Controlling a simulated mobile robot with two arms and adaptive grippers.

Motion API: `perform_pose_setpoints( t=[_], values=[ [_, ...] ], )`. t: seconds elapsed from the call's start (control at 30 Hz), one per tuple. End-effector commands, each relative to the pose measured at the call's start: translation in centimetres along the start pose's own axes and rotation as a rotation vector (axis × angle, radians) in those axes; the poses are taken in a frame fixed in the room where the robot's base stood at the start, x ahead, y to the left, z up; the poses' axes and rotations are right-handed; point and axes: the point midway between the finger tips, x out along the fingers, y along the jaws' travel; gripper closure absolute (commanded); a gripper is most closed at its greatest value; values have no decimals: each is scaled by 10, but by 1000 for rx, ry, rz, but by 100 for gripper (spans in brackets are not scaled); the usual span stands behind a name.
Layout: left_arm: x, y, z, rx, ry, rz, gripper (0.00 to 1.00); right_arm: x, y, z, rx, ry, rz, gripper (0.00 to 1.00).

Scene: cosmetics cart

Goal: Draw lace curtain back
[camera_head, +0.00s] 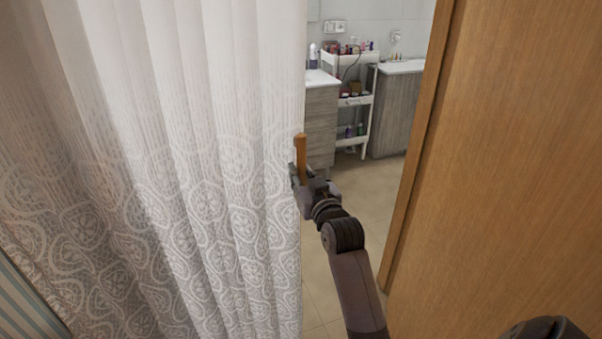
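The lace curtain (190,150) hangs in folds across the left half of the view, plain white above and ring-patterned below. Its right edge borders the doorway. A short upright wooden handle (301,150) is at that edge, about mid-height. My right gripper (298,176) is at the lower part of the handle, with the handle between its fingers, and looks shut on it. Some of the finger contact is hidden. My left gripper is not in view.
A wooden door or panel (510,170) fills the right side, close to my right arm. Through the gap are a tiled floor (365,190), a grey wood-grain cabinet (322,125) and a white cart (368,100) with cosmetics. A striped surface (25,305) is at lower left.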

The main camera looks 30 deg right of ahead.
Motion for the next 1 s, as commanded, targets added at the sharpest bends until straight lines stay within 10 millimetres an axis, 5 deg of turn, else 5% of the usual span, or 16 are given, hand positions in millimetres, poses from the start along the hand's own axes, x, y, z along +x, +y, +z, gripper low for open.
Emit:
perform_pose_setpoints(
  t=[0.27,1.0],
  values=[
    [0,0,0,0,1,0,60,0,0,0,0,0,0,100],
    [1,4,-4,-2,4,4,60,9,-2,0,1,0,-1,100]
  ],
)
